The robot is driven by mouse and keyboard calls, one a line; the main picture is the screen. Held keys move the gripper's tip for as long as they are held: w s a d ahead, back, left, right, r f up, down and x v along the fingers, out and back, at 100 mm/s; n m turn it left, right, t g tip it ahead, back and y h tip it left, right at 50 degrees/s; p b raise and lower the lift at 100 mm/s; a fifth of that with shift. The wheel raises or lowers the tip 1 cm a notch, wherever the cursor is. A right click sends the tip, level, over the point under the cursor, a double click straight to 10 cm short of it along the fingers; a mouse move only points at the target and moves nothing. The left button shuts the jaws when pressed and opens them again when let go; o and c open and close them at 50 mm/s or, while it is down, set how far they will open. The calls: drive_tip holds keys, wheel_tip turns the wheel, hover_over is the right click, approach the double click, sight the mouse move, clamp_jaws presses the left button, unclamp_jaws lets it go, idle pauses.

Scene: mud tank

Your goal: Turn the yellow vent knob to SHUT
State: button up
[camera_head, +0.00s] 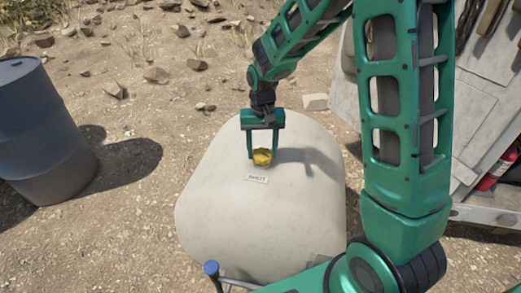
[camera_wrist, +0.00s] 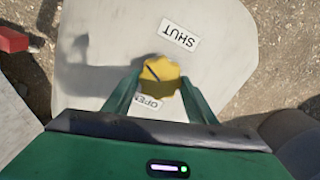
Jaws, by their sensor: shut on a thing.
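The yellow vent knob (camera_head: 262,156) sits on top of the pale tank (camera_head: 215,215). It also shows in the wrist view (camera_wrist: 166,76), with a dark line on its face toward the upper left, pointing at neither label. A white SHUT label (camera_wrist: 179,35) lies above the knob in the wrist view, upside down. An OPEN label (camera_wrist: 149,102) lies below it, partly hidden by the knob and a finger. My gripper (camera_head: 264,157) reaches down from above, with one finger on each side of the knob, shut on it.
A dark drum (camera_head: 40,140) stands on the ground at the left. A blue-capped handle (camera_head: 211,267) rises at the tank's near edge. A pale panelled structure (camera_head: 490,85) with a red object (camera_head: 486,184) is at the right. Stony ground lies behind the tank.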

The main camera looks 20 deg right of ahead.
sight(261, 153)
drive_tip(key=m, duration=0.6)
drive_tip(key=shift+w+r, duration=0.15)
drive_tip(key=shift+w, duration=0.1)
drive_tip(key=m, duration=0.6)
drive_tip(key=shift+a, duration=0.1)
drive_tip(key=shift+m, duration=0.3)
drive_tip(key=o, duration=0.9)
drive_tip(key=shift+o, duration=0.8)
drive_tip(key=shift+s, duration=0.1)
wheel_tip(261, 153, up, 10)
drive_tip(key=shift+r, duration=0.25)
